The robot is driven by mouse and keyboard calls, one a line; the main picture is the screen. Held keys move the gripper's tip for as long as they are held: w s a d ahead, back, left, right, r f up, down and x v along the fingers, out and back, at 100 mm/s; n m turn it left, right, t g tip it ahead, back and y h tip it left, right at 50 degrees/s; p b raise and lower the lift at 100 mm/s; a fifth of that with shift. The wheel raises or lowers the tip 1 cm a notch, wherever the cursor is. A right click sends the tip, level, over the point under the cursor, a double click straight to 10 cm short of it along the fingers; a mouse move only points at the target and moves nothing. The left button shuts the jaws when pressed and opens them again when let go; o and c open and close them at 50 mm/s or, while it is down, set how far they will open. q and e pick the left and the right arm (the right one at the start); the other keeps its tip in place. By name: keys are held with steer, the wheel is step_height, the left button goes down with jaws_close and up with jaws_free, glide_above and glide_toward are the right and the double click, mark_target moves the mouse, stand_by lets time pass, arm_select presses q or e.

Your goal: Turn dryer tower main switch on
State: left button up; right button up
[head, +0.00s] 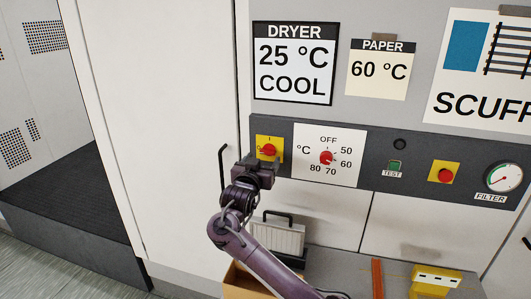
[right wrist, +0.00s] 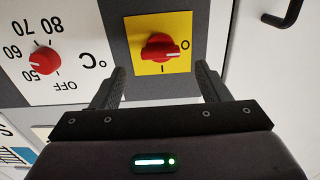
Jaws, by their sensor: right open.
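The main switch (head: 268,150) is a red rotary knob on a yellow plate, at the left end of the dark control strip under the dryer sign. In the right wrist view, which is turned upside down, the red knob (right wrist: 160,47) has its white mark pointing at the O, with the I a quarter turn away. My right gripper (head: 262,168) is open and empty, just in front of and below the switch. Its fingertips (right wrist: 159,75) stand apart on either side of the knob's line, not touching it. My left gripper is out of view.
A temperature dial (head: 326,158) pointing near OFF sits right of the switch. Further right are a green test button (head: 394,168), a red button on yellow (head: 445,174) and a filter gauge (head: 503,177). A black door handle (head: 223,168) is to the left.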

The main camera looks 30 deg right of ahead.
mark_target(267, 152)
steer(key=p+x, duration=0.1)
steer(key=x, duration=0.3)
steer(key=shift+w, duration=0.15)
